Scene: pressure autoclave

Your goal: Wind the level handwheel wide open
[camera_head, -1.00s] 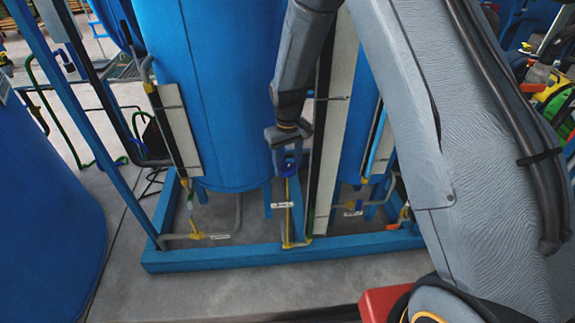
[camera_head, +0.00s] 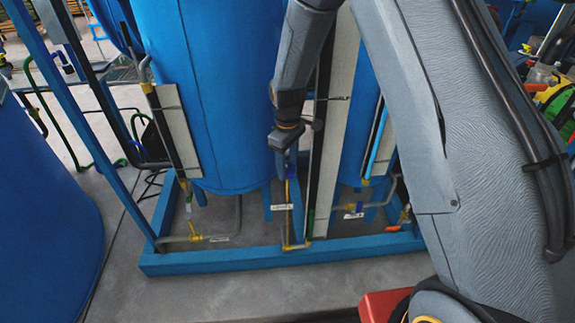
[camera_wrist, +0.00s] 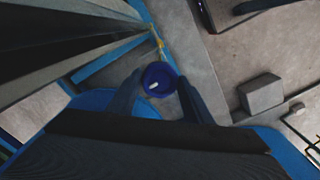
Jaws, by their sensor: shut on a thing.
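The level handwheel is a small round blue wheel. In the wrist view the blue handwheel (camera_wrist: 159,78) sits between the two dark fingertips, with a small pale mark on its face. My gripper (camera_wrist: 160,92) is shut on it, one finger at each side. In the head view my gripper (camera_head: 284,150) is at the top of a thin yellowish pipe in front of the large blue tank, mostly hidden by my wrist. A small white label (camera_head: 282,207) hangs on that pipe; its text is too small to read.
Tall pale gauge boards (camera_head: 338,130) stand close to the right of my wrist. The large blue tank (camera_head: 200,95) is close behind. A blue floor frame (camera_head: 290,253) runs below, with other small valves and pipes.

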